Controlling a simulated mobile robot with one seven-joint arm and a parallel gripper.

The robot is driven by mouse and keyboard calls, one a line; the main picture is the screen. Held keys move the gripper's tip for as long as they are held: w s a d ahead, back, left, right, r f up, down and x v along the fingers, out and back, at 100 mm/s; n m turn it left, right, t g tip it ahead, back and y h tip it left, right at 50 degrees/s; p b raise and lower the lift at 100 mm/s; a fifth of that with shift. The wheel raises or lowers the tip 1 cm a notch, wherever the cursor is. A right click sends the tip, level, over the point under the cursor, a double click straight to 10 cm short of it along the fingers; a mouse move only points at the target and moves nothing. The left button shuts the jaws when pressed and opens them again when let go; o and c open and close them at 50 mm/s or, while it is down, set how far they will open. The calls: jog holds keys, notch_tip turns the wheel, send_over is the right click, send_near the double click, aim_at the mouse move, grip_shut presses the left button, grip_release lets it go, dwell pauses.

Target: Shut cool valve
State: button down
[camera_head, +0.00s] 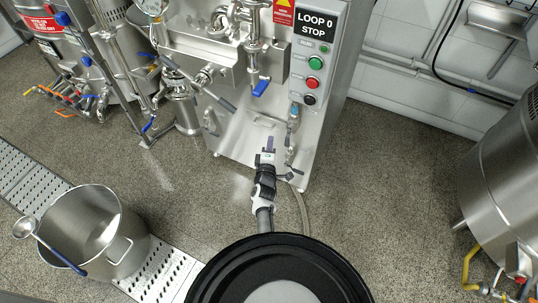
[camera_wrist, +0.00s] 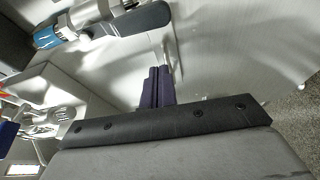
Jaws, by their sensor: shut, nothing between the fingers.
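A small metal valve fitting with a blue band (camera_head: 294,113) is on the front of the steel mill cabinet, below the buttons; I take it as the cool valve, though no label is readable. In the wrist view the blue band (camera_wrist: 46,38) is at upper left, with a grey lever (camera_wrist: 130,20) reaching right from the metal body. My gripper (camera_head: 270,142) is in front of the cabinet, just left of and below the fitting. Its purple fingers (camera_wrist: 157,88) are together and empty. They point toward the cabinet face, apart from the lever in the picture; the depth gap is unclear.
A blue-handled valve (camera_head: 261,88) hangs under the mill outlet. The button panel (camera_head: 315,65) is above the fitting. A hose (camera_head: 303,210) runs down to the floor. A steel pot (camera_head: 85,225) with a ladle stands at lower left. Floor is clear to the right (camera_head: 400,180).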

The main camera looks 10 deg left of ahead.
aim_at(287, 142)
jog(key=shift+d+f+b, duration=0.1)
jog(key=shift+d+b, duration=0.8)
jog(key=shift+d, duration=1)
